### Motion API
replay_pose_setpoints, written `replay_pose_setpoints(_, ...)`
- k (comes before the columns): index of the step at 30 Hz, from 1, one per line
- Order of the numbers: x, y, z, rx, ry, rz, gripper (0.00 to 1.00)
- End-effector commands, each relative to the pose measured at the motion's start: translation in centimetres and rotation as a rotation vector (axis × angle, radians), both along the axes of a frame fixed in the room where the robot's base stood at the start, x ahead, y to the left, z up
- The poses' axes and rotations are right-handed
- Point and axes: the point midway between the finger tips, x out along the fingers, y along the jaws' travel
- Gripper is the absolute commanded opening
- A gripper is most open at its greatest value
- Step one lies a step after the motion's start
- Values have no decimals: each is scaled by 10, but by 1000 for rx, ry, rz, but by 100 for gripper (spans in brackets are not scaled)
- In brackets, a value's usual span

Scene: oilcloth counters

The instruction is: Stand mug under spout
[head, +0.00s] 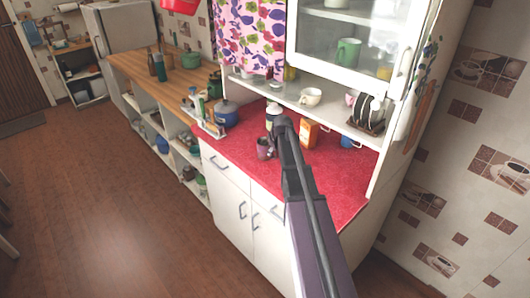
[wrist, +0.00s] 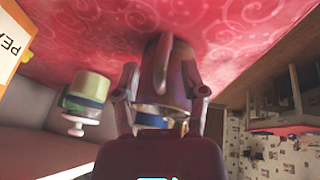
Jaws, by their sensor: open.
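A dark purple-brown mug (head: 263,152) stands on the red oilcloth counter (head: 335,178), near its front edge. In the wrist view the mug (wrist: 170,82) lies between the two spread fingers of my gripper (wrist: 163,94), its handle showing at the top middle. My gripper (head: 278,129) is open beside the mug in the head view; its fingers are hard to make out there. I cannot tell whether the fingers touch the mug. A pale green and blue container (wrist: 88,90) with a white round part is left of the gripper. I cannot make out a spout for certain.
An orange box (head: 309,134) stands behind my arm, with a blue mug (head: 347,142) to its right. A blue pot (head: 226,113) is at the left. A shelf with a cream cup (head: 310,97) and a plate rack (head: 368,117) overhangs the counter's back.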

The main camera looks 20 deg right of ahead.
Motion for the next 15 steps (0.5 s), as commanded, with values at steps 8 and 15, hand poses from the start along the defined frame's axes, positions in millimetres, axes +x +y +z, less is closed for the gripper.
replay_pose_setpoints(8,0,0,0,0,0,0,38)
replay_pose_setpoints(15,0,0,0,0,0,0,0)
